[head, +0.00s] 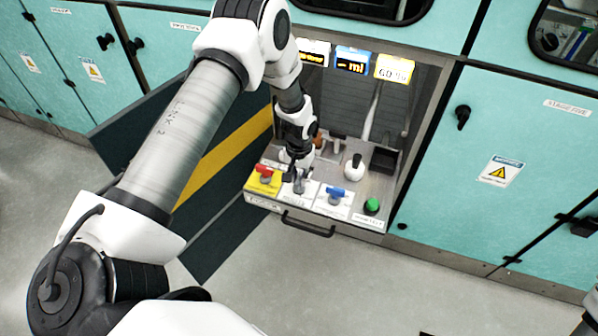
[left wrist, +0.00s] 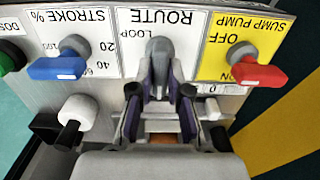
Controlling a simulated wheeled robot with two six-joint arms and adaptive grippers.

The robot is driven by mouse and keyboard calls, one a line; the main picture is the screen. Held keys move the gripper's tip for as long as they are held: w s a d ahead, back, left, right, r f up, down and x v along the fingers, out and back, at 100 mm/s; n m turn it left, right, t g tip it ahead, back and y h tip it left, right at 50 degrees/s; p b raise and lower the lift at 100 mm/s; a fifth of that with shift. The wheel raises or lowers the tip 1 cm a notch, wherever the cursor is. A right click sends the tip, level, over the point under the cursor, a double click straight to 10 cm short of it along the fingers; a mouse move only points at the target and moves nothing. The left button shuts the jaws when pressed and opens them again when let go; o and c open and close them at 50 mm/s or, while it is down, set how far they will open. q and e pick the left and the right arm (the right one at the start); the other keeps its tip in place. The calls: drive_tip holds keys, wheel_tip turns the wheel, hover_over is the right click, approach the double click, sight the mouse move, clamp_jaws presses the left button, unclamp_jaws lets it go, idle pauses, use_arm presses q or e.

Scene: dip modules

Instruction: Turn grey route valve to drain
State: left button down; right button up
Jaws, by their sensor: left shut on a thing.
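The grey route valve (head: 299,184) stands on the white ROUTE plate of the pulled-out panel, between the red and blue handles. In the left wrist view the grey valve (left wrist: 158,52) shows under the ROUTE label, with the word LOOP beside it. My left gripper (head: 296,170) reaches down onto it from above. In the left wrist view my left gripper (left wrist: 158,90) has a finger on each side of the grey handle and is shut on it. The drain marking cannot be made out.
The red sump pump handle (left wrist: 258,75) and the blue stroke handle (left wrist: 57,68) flank the valve closely. A green button (head: 372,206), a white knob (head: 354,166) and a dark open box (head: 384,160) are on the same panel. A black drawer handle (head: 308,224) juts from the front.

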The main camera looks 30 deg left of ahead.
sight(299, 178)
use_arm(q)
drive_tip(key=shift+f, duration=0.1)
idle(0.3)
drive_tip(key=c, duration=1.1)
unclamp_jaws()
wheel_tip(299, 178, up, 12)
